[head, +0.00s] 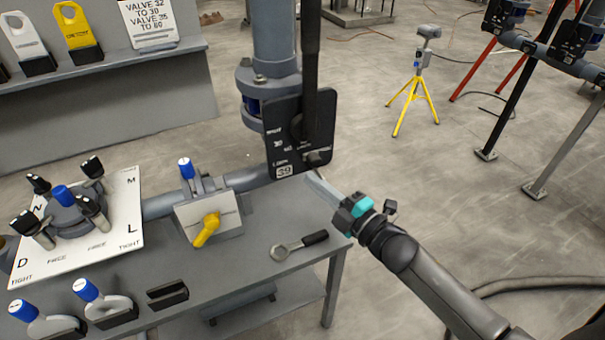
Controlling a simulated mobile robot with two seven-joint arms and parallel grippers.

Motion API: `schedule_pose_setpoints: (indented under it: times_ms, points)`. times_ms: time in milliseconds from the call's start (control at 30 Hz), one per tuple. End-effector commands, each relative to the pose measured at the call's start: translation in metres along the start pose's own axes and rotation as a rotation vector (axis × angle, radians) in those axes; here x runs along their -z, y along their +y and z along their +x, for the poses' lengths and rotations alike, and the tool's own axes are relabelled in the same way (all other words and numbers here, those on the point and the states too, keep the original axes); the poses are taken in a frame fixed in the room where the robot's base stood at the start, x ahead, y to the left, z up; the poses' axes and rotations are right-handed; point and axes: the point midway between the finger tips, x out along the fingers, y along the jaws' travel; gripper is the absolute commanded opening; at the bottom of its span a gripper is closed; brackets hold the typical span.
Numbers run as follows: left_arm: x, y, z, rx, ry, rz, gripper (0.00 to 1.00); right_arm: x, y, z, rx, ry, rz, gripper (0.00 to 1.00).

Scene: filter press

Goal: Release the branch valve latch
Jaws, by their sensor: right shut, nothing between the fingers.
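A grey vertical pipe (274,45) carries a valve with a black plate (284,135) marked 39. A long black lever (311,60) stands upright in front of the plate. A small dark piece (318,157) sits at the plate's lower right; I cannot tell whether it is the branch valve latch. My right gripper (316,178) comes in from the lower right, with its fingers shut and empty. Its tips point up-left, just below the plate's lower right corner. I cannot tell whether they touch anything. My left gripper is not in view.
A grey bench (250,282) holds a ring-headed tool (300,245), a yellow-handled valve block (207,222) and a white board (125,240) with a black-knobbed fitting. A yellow tripod (418,95) stands behind on open floor. A hose (545,283) lies at right.

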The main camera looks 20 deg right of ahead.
Motion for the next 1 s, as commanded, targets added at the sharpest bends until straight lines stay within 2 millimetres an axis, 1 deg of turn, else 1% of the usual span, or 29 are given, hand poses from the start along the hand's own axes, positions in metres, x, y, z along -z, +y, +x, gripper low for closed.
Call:
schedule_pose_setpoints:
  times_ms: [33,133,333,533,700,1000]
  points:
    - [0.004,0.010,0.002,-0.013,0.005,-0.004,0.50,0.001,-0.002,-0.010,0.002,0.000,0.002,0.00]
    - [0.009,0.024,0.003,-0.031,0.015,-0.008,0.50,0.001,-0.002,-0.024,0.002,0.001,0.001,0.00]
    - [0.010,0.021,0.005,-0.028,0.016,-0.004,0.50,0.001,-0.001,-0.043,0.000,0.001,0.002,0.00]
    - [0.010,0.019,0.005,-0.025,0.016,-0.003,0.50,0.001,0.000,-0.048,-0.001,0.002,0.002,0.00]
    - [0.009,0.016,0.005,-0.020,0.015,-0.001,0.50,0.001,0.000,-0.048,-0.001,0.002,0.002,0.00]
    - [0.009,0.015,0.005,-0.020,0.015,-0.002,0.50,0.001,0.000,-0.048,-0.001,0.002,0.002,0.00]
